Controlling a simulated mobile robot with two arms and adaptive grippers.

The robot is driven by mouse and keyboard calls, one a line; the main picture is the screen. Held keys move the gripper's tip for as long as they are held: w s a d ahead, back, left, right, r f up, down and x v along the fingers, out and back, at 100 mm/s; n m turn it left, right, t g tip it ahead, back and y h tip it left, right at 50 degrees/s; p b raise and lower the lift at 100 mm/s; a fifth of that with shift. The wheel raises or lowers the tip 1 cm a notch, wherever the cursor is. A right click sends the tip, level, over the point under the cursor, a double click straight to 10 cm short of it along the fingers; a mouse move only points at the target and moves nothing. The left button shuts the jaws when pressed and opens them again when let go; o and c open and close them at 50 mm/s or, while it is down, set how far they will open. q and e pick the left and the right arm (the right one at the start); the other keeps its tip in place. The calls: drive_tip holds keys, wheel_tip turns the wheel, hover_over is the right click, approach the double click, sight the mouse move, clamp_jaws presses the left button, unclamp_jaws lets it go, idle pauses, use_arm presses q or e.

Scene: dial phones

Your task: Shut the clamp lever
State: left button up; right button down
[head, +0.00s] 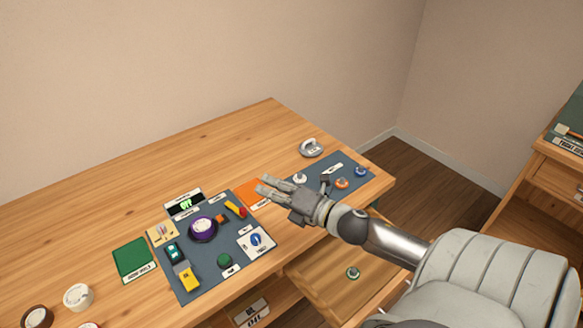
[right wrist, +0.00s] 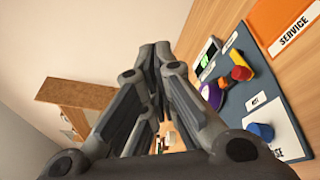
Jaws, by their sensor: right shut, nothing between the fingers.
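A yellow and red lever-like piece (head: 235,209), which looks like the clamp lever, sits at the upper right of the slate panel (head: 196,271). It also shows in the right wrist view (right wrist: 241,68), with the red part standing up from the yellow. I cannot tell its exact lever position. My right gripper (head: 264,185) is shut and empty, above the orange SERVICE sheet (head: 252,194), to the upper right of the lever and apart from it. Its fingers (right wrist: 152,62) fill the middle of the right wrist view. My left gripper is not in view.
A second panel (head: 320,172) with several knobs lies to the right. The table's back left is bare.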

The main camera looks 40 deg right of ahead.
drive_tip(key=s+f+m+g+h, duration=0.1)
drive_tip(key=s+f+m+h, duration=0.1)
drive_tip(key=m, duration=0.3)
drive_tip(key=s+f+m+g+h, duration=0.2)
drive_tip(key=f+m, duration=0.2)
drive_tip(key=m, duration=0.1)
drive_tip(key=s+a+f+m+g+h, duration=0.1)
drive_tip(key=s+f+m+g+h, duration=0.1)
drive_tip(key=m, duration=0.3)
drive_tip(key=shift+s+f+h, duration=0.45)
drive_tip(key=shift+f+h, duration=0.05)
drive_tip(key=shift+f, duration=0.2)
drive_tip(key=s+a+f+m+g+y, duration=0.1)
drive_tip(key=s+a+f+m+g, duration=0.3)
drive_tip(key=s, duration=0.3)
drive_tip(key=s+a+f+m+g+y, duration=0.1)
drive_tip(key=s+a+f+m+g, duration=0.3)
drive_tip(key=s+a, duration=0.3)
drive_tip(key=shift+s+a+f+m, duration=0.15)
drive_tip(key=shift+s+f+m, duration=0.25)
drive_tip(key=shift+s+f, duration=0.1)
drive_tip(key=shift+w, duration=0.1)
